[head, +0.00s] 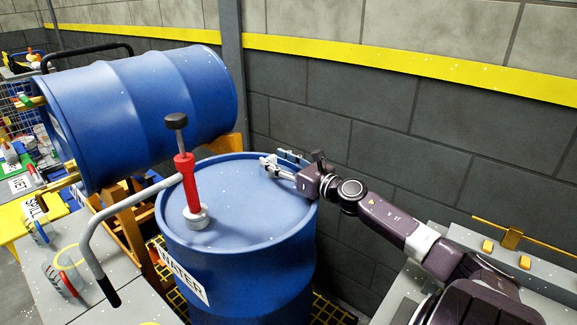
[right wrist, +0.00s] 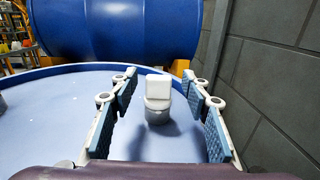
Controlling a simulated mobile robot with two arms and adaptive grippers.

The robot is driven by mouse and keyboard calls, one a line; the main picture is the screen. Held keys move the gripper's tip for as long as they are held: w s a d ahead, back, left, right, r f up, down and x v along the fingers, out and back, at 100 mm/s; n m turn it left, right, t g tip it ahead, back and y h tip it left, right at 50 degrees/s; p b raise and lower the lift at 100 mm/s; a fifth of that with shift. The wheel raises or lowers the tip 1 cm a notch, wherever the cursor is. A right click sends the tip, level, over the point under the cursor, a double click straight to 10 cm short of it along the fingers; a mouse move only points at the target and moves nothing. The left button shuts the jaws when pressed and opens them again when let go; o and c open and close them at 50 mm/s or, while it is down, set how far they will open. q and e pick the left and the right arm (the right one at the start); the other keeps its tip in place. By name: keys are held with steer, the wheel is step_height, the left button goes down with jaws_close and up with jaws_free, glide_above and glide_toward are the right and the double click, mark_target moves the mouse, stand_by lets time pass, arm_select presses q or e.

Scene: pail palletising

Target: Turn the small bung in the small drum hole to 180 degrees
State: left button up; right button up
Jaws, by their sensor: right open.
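The upright blue drum (head: 235,268), labelled "WATER", stands in the middle of the head view. In the right wrist view the small bung (right wrist: 158,87), a pale square head on a round grey base, stands upright on the drum's lid. My right gripper (head: 272,162) reaches over the lid's right side from the right. It is open, with its blue-padded fingers (right wrist: 159,76) on either side of the bung and gaps showing on both sides. In the head view I cannot clearly tell the bung from the fingers. My left gripper is not in view.
A red pump (head: 186,180) with a black knob stands on the lid's left side. A blue drum (head: 150,100) lies on its side behind, on a yellow cradle. A bent grey bar (head: 97,235) passes at the left. A grey block wall (head: 400,130) stands close behind and right.

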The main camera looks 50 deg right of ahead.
steer(key=shift+s+d, duration=0.1)
steer(key=shift+s, duration=2.95)
